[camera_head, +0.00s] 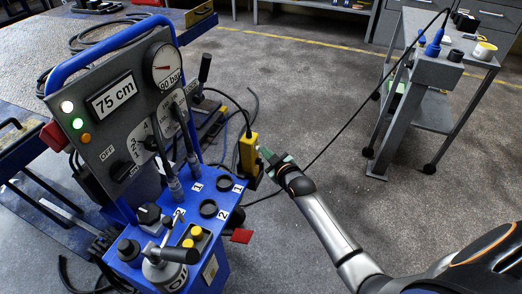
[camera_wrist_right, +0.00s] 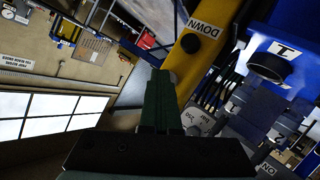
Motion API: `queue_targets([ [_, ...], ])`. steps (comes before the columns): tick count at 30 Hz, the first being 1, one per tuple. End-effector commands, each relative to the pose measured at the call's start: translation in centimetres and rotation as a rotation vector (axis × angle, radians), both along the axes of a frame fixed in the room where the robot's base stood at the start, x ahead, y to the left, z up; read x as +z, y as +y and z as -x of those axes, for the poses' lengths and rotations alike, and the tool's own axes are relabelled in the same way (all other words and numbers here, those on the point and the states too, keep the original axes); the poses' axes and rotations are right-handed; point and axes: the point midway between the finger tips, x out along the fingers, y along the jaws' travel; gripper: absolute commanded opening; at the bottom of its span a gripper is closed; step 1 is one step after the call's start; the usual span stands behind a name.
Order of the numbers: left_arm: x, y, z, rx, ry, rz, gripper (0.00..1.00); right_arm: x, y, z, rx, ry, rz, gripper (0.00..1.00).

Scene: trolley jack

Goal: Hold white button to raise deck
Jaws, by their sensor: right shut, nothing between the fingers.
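A yellow control pendant (camera_head: 248,152) hangs at the right side of the blue jack cart (camera_head: 215,255). In the right wrist view the yellow pendant (camera_wrist_right: 198,45) shows a "DOWN" label and a dark round button (camera_wrist_right: 190,43). My right gripper (camera_head: 265,155) is shut and empty, with its green fingertips at the pendant's face. In the wrist view the shut fingertips (camera_wrist_right: 160,78) reach the pendant below the dark button. They cover that spot, so the white button cannot be made out, nor whether they press it. My left gripper is not in view.
The cart's panel has a "75 cm" display (camera_head: 112,95), a pressure gauge (camera_head: 164,64) and a lit white lamp (camera_head: 66,107). Levers stand in front of the panel. A grey wheeled table (camera_head: 420,75) stands at the upper right with a cable running from it. Open floor lies between.

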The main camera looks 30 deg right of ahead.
Motion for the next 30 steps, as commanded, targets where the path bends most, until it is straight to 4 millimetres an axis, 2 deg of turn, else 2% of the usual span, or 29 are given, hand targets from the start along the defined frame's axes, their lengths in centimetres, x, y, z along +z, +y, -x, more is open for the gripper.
queue_targets([
  [11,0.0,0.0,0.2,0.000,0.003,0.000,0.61,0.1,0.1,0.0,0.001,-0.003,0.000,0.00],
  [23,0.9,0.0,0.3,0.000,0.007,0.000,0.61,0.1,-1.2,1.4,0.001,0.000,0.001,0.00],
  [30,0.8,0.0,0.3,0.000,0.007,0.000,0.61,0.0,-1.3,1.5,0.000,-0.001,0.000,0.00],
])
